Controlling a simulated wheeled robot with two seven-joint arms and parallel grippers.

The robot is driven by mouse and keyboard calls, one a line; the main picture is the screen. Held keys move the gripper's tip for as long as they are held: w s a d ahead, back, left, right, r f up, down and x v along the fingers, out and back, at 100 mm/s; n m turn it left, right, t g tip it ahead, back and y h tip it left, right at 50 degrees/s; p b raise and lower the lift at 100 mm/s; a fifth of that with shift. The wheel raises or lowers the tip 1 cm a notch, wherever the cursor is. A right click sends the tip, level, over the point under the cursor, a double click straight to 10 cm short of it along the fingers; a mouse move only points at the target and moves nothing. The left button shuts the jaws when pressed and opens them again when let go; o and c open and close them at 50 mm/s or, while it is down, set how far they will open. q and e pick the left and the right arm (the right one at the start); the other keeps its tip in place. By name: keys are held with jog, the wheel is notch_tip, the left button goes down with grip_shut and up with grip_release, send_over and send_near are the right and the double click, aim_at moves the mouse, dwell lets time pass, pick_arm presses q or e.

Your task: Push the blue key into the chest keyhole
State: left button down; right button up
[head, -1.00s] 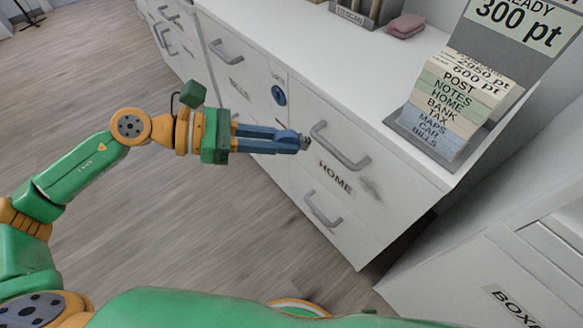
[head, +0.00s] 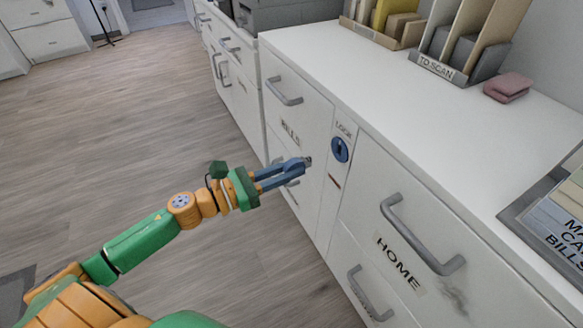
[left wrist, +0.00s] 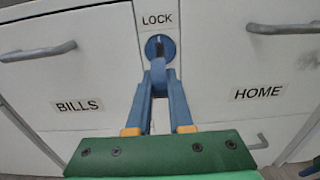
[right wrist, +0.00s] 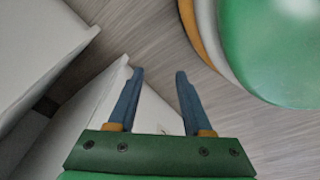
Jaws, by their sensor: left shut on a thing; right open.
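The chest keyhole is a dark slot in a round blue lock plate (head: 340,149) under the LOCK label, between the BILLS and HOME drawers. It also shows in the left wrist view (left wrist: 152,46), straight ahead of the fingers. My left gripper (head: 300,165) is shut on the blue key (left wrist: 159,67), which is mostly hidden by the fingers; its small dark tip pokes out in the head view. The key looks lined up close below the keyhole in the left wrist view, but whether it touches the plate cannot be told. My right gripper (right wrist: 157,78) is open and empty.
Metal handles stick out beside the lock, on the BILLS drawer (head: 284,92) and the HOME drawer (head: 420,235). On the desk top are a TO SCAN holder (head: 440,68) and a pink block (head: 507,88).

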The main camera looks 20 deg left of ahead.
aim_at(311, 162)
pick_arm(q)
jog(key=x, duration=0.4)
jog(key=shift+r, duration=0.1)
jog(key=shift+x, duration=0.9)
jog(key=shift+w+d, duration=0.1)
jog(key=shift+d, duration=0.05)
dwell(0.4)
jog(key=shift+w+d, duration=0.2)
jog(key=shift+w, duration=0.1)
dwell(0.7)
jog(key=shift+w+d, duration=0.3)
jog(key=shift+w, duration=0.05)
jog(key=shift+w+d, duration=0.25)
jog(key=shift+w, duration=0.1)
dwell(0.4)
jog(key=c, duration=0.6)
grip_release()
jog(key=shift+c, duration=0.2)
